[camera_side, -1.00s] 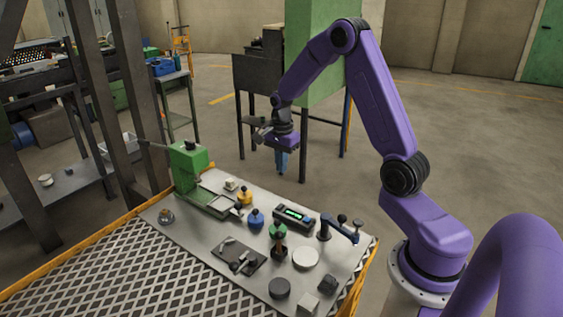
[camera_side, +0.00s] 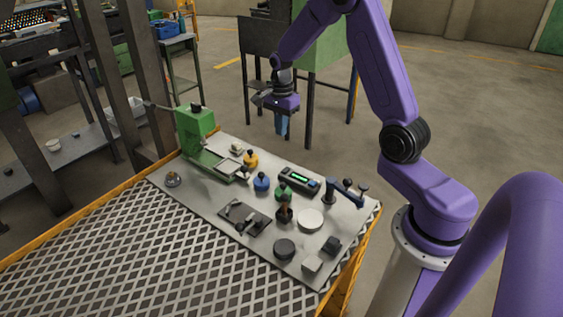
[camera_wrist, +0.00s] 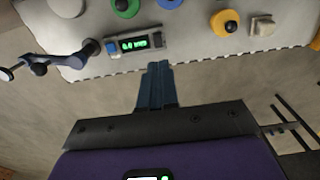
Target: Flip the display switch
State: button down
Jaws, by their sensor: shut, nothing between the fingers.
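The display (camera_side: 299,179) is a dark box with a lit green screen, lying on the grey work plate near its far edge. It also shows in the wrist view (camera_wrist: 137,42), above and left of the fingertips. I cannot tell whether this block is the switch. My gripper (camera_side: 281,133) hangs beyond the far edge of the plate, above it, touching nothing. Its blue fingers (camera_wrist: 159,66) are shut together and empty.
A dark blue lever arm (camera_side: 345,192) stands beside the display. Green (camera_side: 282,189), blue (camera_side: 261,181) and yellow (camera_side: 250,158) knobbed pieces stand close by. A green machine (camera_side: 195,125) stands at the plate's left end. The space between gripper and display looks clear.

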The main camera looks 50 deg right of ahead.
aim_at(282, 171)
notch_tip(282, 171, down, 14)
dwell(0.8)
jog(key=shift+f, duration=0.2)
dwell(0.3)
jog(key=shift+d, duration=0.1)
jog(key=shift+d+r, duration=0.3)
jog(key=shift+d, duration=0.3)
jog(key=shift+r, duration=0.15)
